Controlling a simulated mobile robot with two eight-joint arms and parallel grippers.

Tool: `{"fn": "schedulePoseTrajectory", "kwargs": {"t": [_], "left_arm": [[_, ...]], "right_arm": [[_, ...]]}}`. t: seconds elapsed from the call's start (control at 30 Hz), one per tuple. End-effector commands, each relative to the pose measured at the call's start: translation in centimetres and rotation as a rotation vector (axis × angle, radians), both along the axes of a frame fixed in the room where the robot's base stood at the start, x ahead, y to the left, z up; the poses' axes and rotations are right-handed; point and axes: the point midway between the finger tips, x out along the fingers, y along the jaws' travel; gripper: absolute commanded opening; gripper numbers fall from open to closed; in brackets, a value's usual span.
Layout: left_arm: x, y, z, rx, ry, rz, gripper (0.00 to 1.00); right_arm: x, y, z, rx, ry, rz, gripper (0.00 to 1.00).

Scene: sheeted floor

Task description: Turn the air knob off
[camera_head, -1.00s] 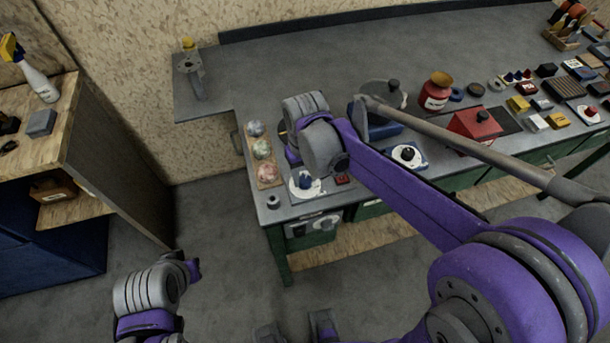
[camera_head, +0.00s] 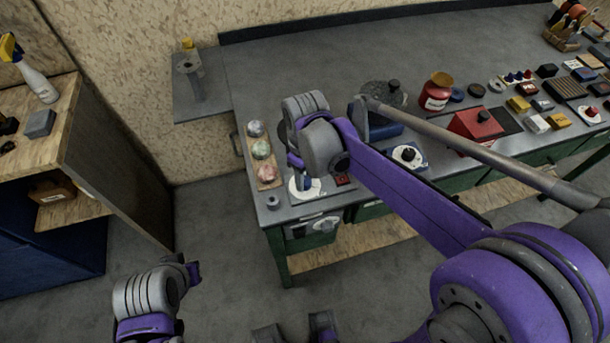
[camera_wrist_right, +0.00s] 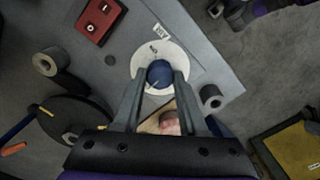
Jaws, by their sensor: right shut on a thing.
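The air knob is a round blue knob with a pale pointer line, standing on a white round dial plate. In the right wrist view the knob (camera_wrist_right: 159,73) lies between my fingertips and the plate (camera_wrist_right: 174,57) spreads around it. In the head view the plate (camera_head: 313,188) is at the near left bench corner, and the knob is mostly hidden by my gripper. My right gripper (camera_wrist_right: 160,80) is shut on the knob from above; in the head view it (camera_head: 302,178) is partly covered by my wrist.
A small dark ring (camera_head: 272,202) is near the bench corner. A wooden tray (camera_head: 268,178) holds several mottled balls. A dark speckled disc (camera_head: 378,94) stands behind my forearm. Floor left of the bench is clear.

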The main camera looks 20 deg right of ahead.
Motion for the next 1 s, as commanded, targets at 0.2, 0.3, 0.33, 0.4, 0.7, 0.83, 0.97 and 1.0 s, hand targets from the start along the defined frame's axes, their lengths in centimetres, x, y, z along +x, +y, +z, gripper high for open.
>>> {"fn": "schedulePoseTrajectory", "kwargs": {"t": [0.2, 0.3, 0.33, 0.4, 0.7, 0.83, 0.97, 1.0], "left_arm": [[0.00, 0.00, 0.01, 0.000, 0.000, 0.000, 0.00], [0.00, 0.00, 0.01, 0.000, 0.000, 0.000, 0.00], [0.00, 0.00, 0.01, 0.000, 0.000, 0.000, 0.00], [0.00, 0.00, 0.01, 0.000, 0.000, 0.000, 0.00], [0.00, 0.00, 0.01, 0.000, 0.000, 0.000, 0.00], [0.00, 0.00, 0.00, 0.000, 0.000, 0.000, 0.00], [0.02, 0.00, 0.08, 0.000, 0.000, 0.000, 0.00], [0.04, 0.00, 0.13, 0.000, -0.001, 0.000, 0.00]], "right_arm": [[0.06, -0.02, 0.08, 0.000, -0.001, 0.010, 0.00], [0.06, -0.02, 0.08, 0.000, -0.001, 0.009, 0.00], [0.06, -0.02, 0.08, 0.000, -0.001, 0.009, 0.00], [0.06, -0.02, 0.08, 0.000, -0.001, 0.009, 0.00], [0.03, -0.02, 0.04, -0.001, -0.001, 0.008, 0.71], [0.02, -0.01, 0.03, 0.000, 0.000, 0.008, 0.71], [0.01, 0.00, 0.57, 0.000, 0.000, 0.008, 0.71], [0.01, -0.01, 1.00, 0.000, 0.000, 0.008, 0.71]]}}
